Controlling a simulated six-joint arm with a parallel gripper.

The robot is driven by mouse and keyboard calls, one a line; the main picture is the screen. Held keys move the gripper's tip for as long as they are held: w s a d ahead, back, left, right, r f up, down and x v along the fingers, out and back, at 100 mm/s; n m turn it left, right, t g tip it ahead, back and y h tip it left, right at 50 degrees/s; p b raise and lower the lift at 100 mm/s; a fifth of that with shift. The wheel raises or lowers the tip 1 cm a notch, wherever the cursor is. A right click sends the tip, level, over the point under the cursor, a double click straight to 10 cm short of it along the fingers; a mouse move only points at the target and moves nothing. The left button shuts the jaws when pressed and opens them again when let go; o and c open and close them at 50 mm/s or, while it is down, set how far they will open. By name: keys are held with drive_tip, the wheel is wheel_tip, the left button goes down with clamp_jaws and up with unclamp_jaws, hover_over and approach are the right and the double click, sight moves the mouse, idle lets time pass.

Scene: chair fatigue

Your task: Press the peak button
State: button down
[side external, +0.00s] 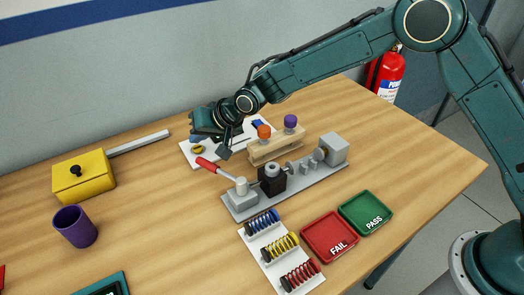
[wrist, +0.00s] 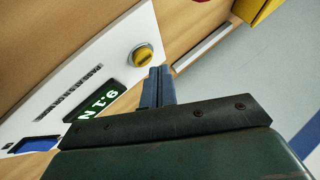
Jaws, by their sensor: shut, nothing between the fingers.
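A round yellow button (wrist: 143,55) with a grey ring sits on a white panel (wrist: 110,50). It also shows in the side view (side external: 198,149), to the left of my gripper's fingertips. I see no label on it. My gripper (wrist: 160,72) is shut and empty, its fingertips close beside the button in the wrist view. In the side view my gripper (side external: 224,152) points down over the panel. I cannot tell the gap between tips and panel. A dark display (wrist: 98,100) with lit characters including an N lies on the panel.
A wooden block with orange (side external: 264,131) and purple (side external: 291,120) knobs stands right of my gripper. A grey fixture with a red-handled lever (side external: 208,165) is in front. A yellow box (side external: 84,178), purple cup (side external: 75,227), coloured springs and FAIL (side external: 329,236) and PASS (side external: 366,213) trays surround it.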

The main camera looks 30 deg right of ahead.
sight(202, 149)
drive_tip(key=shift+f, duration=0.2)
drive_tip(key=shift+f, duration=0.25)
drive_tip(key=shift+f, duration=0.4)
idle(1.4)
drive_tip(key=shift+r, duration=0.8)
drive_tip(key=shift+r, duration=2.55)
